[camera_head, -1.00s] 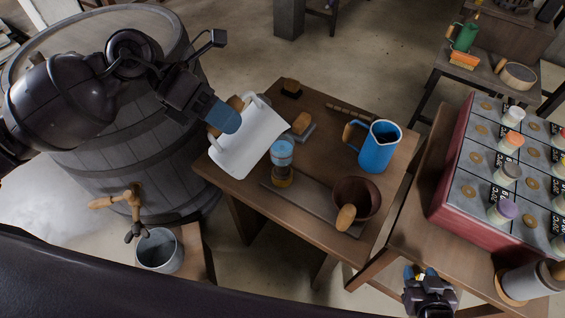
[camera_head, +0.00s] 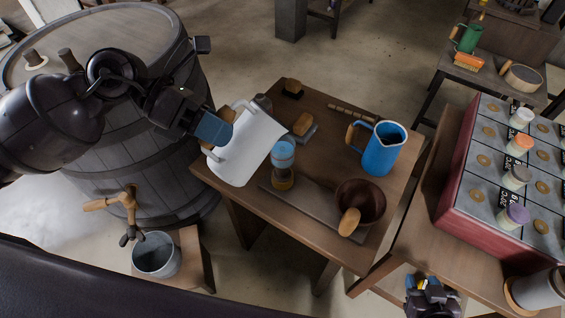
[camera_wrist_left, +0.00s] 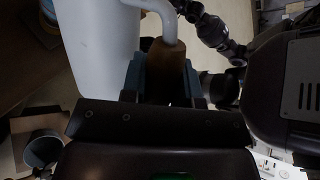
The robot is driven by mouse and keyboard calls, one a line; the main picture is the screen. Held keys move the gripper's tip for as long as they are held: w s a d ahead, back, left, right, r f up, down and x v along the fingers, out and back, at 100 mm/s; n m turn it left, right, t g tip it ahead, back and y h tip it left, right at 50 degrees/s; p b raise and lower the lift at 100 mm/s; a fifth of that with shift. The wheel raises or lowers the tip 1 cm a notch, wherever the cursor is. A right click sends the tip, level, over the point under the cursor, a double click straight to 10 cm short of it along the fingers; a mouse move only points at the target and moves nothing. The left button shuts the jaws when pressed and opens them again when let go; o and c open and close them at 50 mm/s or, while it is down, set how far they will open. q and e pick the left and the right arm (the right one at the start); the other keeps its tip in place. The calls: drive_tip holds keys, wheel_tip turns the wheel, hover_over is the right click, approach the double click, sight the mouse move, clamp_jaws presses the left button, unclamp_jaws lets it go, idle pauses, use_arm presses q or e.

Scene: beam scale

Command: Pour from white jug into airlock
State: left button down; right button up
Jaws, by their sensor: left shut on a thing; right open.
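The white jug (camera_head: 247,146) is tilted to the right in the head view, its mouth side close above the airlock (camera_head: 282,160). My left gripper (camera_head: 221,127) is shut on the jug's wooden-gripped handle; the jug (camera_wrist_left: 98,45) and handle grip (camera_wrist_left: 166,70) also show in the left wrist view. The airlock is a small clear cylinder with blue at the top and an amber base, standing upright on the wooden table. I cannot see any liquid flowing. My right gripper (camera_head: 432,285) is open and empty at the lower right, away from the table top.
A blue jug (camera_head: 381,150) and a brown bowl (camera_head: 361,201) with a wooden-handled tool stand right of the airlock. A brush (camera_head: 303,125) lies behind it. A large barrel (camera_head: 125,120) with a tap is at left, with a bucket (camera_head: 157,254) below.

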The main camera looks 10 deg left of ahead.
use_arm(q)
drive_tip(key=shift+r, duration=0.2)
drive_tip(key=shift+r+p, duration=1.95)
drive_tip(key=shift+r, duration=1.45)
use_arm(e)
drive_tip(key=shift+t, duration=0.3)
drive_tip(key=r, duration=0.2)
drive_tip(key=w+r, duration=0.1)
drive_tip(key=r, duration=0.2)
drive_tip(key=shift+w+r, duration=0.1)
drive_tip(key=shift+r, duration=0.2)
drive_tip(key=shift+f, duration=0.1)
